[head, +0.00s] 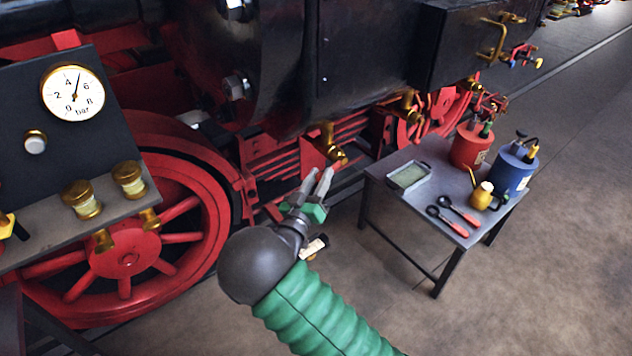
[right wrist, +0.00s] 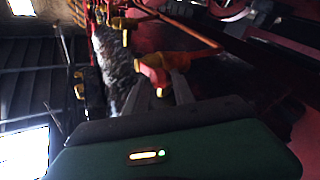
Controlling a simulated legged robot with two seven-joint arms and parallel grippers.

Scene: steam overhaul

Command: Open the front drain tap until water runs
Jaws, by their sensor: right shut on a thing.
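Several brass drain taps hang under the black cylinder of the engine. The nearest brass tap (head: 327,138) is just beyond my right gripper in the head view. In the right wrist view a brass and orange tap (right wrist: 154,68) is straight ahead, at the fingertips. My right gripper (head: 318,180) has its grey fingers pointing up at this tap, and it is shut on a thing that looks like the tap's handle. The exact contact is too small to see. I see no water under the tap. My left gripper is not in view.
A grey table (head: 440,240) stands to the right with a tray (head: 409,177), a red can (head: 470,147), a blue can (head: 511,170) and tools. A gauge panel (head: 40,125) and red wheel (head: 125,255) are left. Open floor lies in front.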

